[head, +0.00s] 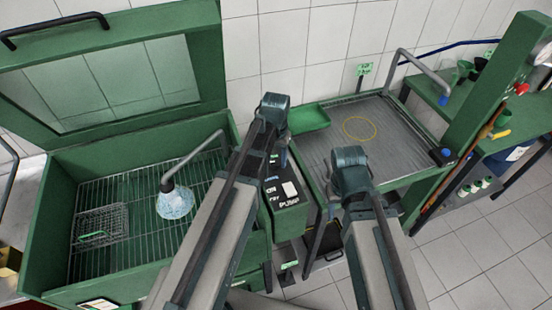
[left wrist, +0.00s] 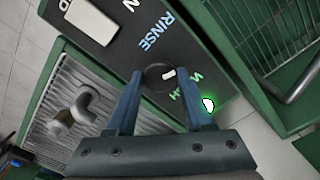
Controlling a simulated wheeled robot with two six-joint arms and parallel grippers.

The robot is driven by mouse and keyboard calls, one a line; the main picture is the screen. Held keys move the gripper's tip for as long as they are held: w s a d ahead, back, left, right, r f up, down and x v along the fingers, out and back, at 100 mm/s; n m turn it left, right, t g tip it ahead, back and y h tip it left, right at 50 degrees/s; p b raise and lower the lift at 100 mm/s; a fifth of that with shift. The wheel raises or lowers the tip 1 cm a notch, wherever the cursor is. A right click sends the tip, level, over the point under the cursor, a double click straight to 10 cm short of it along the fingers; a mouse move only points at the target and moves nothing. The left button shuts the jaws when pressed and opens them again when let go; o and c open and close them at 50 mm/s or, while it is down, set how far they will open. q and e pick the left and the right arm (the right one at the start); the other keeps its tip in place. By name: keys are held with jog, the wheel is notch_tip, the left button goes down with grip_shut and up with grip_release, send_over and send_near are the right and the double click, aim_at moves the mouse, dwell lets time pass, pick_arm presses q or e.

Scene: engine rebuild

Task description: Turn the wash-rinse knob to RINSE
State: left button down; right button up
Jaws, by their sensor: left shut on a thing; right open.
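The round dark wash-rinse knob (left wrist: 156,77) sits on a black panel (left wrist: 110,57) in the left wrist view. A white mark is on the knob's right side, toward the green WASH lettering (left wrist: 188,85). The blue RINSE lettering (left wrist: 156,31) is above the knob. A green lamp (left wrist: 209,104) glows beside WASH. My left gripper (left wrist: 163,76) is shut on the knob, one finger on each side. In the head view my left gripper (head: 281,150) is over the back of the control box (head: 288,218), hiding the knob. My right gripper (head: 350,175) is open above the drain table's front.
An open green wash tank (head: 50,215) with a wire rack, a basket (head: 103,226) and a lit spray head (head: 175,202) is at left. A ribbed drain table (head: 325,148) with a green tray (head: 308,118) is right of the box. A green post (head: 500,85) stands at far right.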

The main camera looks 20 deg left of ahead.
aim_at(276, 162)
pick_arm(q)
jog(key=n, duration=0.3)
jog(key=shift+n, duration=2.5)
jog(key=shift+c, duration=1.4)
grip_release()
notch_tip(276, 162, up, 14)
jog(key=p, duration=1.3)
jog(key=shift+p, duration=0.4)
